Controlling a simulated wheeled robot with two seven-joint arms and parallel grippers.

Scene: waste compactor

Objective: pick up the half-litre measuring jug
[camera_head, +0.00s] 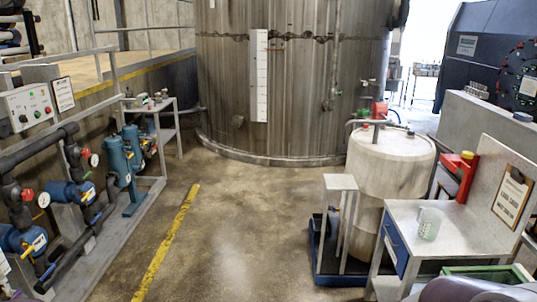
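A small translucent, pale greenish jug (429,223) stands upright on a light grey workbench (465,222) at the lower right; it appears to be the measuring jug. Any markings on it are too small to read. Neither of my grippers shows in the head view. Nothing touches the jug in this view.
A clipboard (511,196) hangs on the panel behind the bench, with a red device (462,175) at its back. A white tank (389,165) stands behind the bench, left of it. Pipes and blue pumps (68,193) line the left. The middle floor (240,225) is clear.

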